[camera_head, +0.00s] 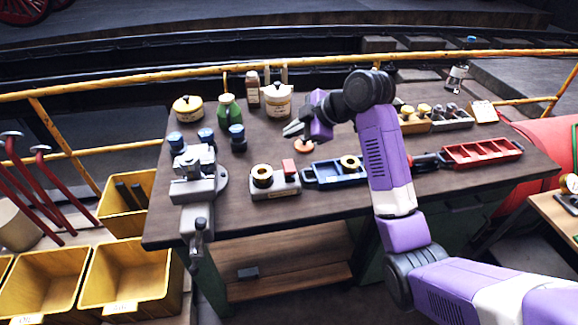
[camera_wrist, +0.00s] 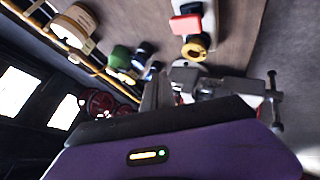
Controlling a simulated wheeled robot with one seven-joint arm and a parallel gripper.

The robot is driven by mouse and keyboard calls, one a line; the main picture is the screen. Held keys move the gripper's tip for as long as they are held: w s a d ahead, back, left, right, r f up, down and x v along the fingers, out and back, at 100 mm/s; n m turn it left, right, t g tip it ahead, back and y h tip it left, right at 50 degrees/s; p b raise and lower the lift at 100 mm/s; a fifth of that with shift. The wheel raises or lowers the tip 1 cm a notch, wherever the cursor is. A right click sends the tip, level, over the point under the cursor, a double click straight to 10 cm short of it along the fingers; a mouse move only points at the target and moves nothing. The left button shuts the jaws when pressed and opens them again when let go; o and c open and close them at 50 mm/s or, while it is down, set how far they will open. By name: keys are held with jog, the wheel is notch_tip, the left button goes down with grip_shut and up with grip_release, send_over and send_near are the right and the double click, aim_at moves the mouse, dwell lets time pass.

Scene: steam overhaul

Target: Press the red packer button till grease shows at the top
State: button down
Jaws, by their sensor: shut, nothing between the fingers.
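The packer (camera_head: 275,186) is a small grey block standing on the workbench near its front edge. Its red button (camera_head: 289,166) is at the right end, and a brass and black ring (camera_head: 262,174) is at the left. In the wrist view, the red button (camera_wrist: 186,23) and the brass ring (camera_wrist: 196,47) show near the top. I cannot make out any grease at the ring's top. My gripper (camera_head: 290,130) is shut and empty, in the air above the bench and apart from the button.
A grey vise (camera_head: 198,180) is clamped at the bench's left end. A blue tray (camera_head: 337,176) lies right of the packer and a red tray (camera_head: 482,152) farther right. A green bottle (camera_head: 230,110) and jars stand behind. Yellow bins (camera_head: 130,275) are at lower left.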

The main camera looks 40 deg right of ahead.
aim_at(288, 164)
jog(key=shift+f+b, duration=2.9)
jog(key=shift+f, duration=1.2)
jog(key=shift+f, duration=0.15)
jog(key=shift+f, duration=0.3)
jog(key=shift+f+b, duration=0.85)
jog(key=shift+f, duration=0.25)
jog(key=shift+r, duration=0.1)
jog(key=shift+r+p, duration=1.15)
jog(key=shift+r, duration=0.25)
jog(key=shift+r, duration=0.1)
jog(key=shift+r+p, duration=1.95)
jog(key=shift+r, duration=0.5)
